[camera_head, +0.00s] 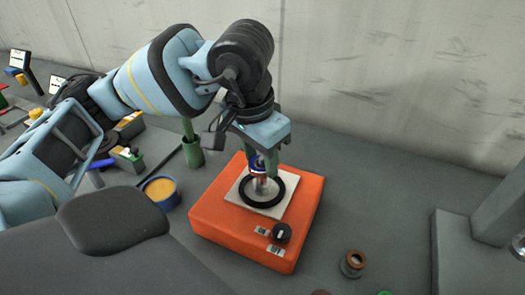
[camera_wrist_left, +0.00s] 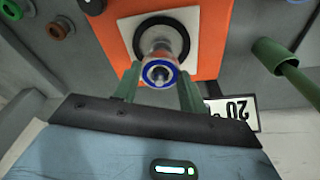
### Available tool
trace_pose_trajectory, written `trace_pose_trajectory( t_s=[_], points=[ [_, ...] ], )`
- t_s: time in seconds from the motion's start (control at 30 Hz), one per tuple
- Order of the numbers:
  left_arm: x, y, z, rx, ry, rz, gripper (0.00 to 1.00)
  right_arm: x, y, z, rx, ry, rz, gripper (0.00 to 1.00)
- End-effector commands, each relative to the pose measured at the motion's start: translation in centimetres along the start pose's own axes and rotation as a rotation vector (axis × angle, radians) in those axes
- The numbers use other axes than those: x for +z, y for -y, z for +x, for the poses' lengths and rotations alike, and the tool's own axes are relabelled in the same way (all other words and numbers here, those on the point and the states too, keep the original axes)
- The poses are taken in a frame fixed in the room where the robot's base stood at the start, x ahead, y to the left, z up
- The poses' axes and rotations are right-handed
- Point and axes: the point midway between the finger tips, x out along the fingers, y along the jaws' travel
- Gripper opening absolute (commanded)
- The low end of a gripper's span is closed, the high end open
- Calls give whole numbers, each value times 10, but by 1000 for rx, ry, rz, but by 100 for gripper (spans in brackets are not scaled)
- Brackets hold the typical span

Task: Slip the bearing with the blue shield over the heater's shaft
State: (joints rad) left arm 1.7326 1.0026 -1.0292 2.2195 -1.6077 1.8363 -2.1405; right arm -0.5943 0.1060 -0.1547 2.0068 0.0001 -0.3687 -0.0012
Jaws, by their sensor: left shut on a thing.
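The heater (camera_head: 210,213) is an orange box with a white top plate, a black ring and an upright silver shaft (camera_head: 263,187) in the middle. My left gripper (camera_head: 262,165) is over the shaft with its green fingers pointing down. It is shut on the bearing with the blue shield (camera_head: 256,162). In the left wrist view the bearing (camera_wrist_left: 159,74) sits between the fingertips, in line with the shaft, and a silver centre shows in its bore. I cannot tell whether the bearing is around the shaft's tip or just above it. My right gripper is not in view.
A bearing with a brown shield (camera_head: 353,263) stands right of the heater. A blue-rimmed cup (camera_head: 161,192) and a green holder (camera_head: 193,152) stand on its left. A grey stand (camera_head: 470,250) is at the right. The bench behind the heater is clear.

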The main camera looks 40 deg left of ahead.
Motion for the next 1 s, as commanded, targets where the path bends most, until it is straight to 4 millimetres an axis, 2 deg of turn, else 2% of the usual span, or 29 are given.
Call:
trace_pose_trajectory(
  t_s=[0.5,1.0],
  points=[
    [4,0,27,0,1,-1,17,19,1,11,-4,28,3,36],
    [4,0,31,0,-2,0,17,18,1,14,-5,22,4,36]
  ],
)
